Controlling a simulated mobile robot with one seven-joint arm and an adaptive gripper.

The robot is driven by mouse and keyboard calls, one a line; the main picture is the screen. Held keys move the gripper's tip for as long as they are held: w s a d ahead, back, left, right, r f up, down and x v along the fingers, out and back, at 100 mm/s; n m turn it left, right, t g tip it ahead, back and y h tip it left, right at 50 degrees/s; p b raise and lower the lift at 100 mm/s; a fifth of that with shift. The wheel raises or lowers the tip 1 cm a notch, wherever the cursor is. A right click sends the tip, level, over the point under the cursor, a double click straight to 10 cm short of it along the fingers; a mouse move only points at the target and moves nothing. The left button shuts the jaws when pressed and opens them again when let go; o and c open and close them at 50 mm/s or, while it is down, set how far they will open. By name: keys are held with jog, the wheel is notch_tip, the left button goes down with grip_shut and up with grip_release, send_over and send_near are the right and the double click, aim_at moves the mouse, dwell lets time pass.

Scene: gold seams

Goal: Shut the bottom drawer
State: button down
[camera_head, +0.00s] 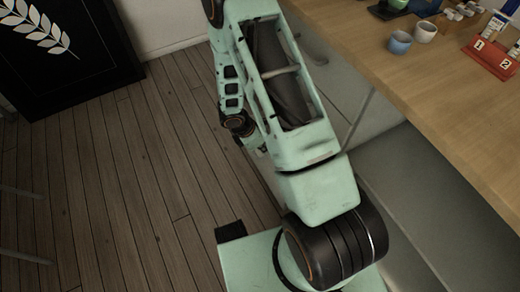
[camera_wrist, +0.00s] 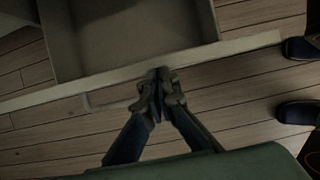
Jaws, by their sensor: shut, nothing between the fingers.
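In the wrist view a pulled-out drawer (camera_wrist: 130,35) shows from above, its pale interior empty where I can see it. Its front panel (camera_wrist: 230,50) runs across the picture, with a bar handle (camera_wrist: 108,104) on the outer face. My gripper (camera_wrist: 160,78) is shut and empty. In the head view my arm covers much of the cabinet, and the drawer cannot be made out clearly.
A wooden counter (camera_head: 440,85) carries a blue cup (camera_head: 399,42), a pale cup (camera_head: 425,31) and a red number stand (camera_head: 490,59). The plank floor (camera_head: 120,180) left of my arm is clear.

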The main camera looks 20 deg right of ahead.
jog(key=w+d, duration=0.2)
jog(key=d, duration=1.1)
jog(key=shift+w, duration=0.25)
